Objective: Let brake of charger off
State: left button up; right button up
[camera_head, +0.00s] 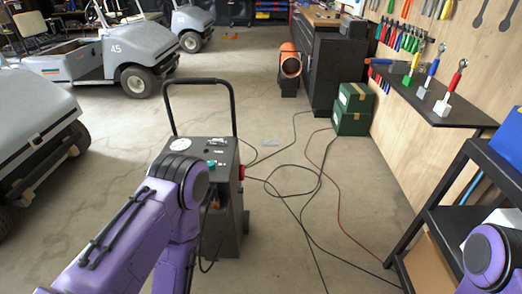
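The charger (228,225) is a dark grey wheeled box with a black loop handle (202,81), standing upright on the floor in the middle. Its top panel carries a round white gauge and a green knob (212,163). A red part (242,172) shows on its right side. A dark wheel (247,221) is partly visible at its lower right. I cannot make out the brake. My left arm covers the charger's front left, and its gripper is not visible. Only a link of my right arm shows at the bottom right; its gripper is out of view.
Black and red cables (290,178) lie on the floor right of the charger. Golf carts (100,60) stand at the left. Green boxes (352,122) sit by the right wall. A black shelf (440,205) stands at the right. The floor behind the charger is mostly clear.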

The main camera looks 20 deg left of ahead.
aim_at(241, 171)
jog(key=i, duration=1.2)
jog(key=u, duration=1.65)
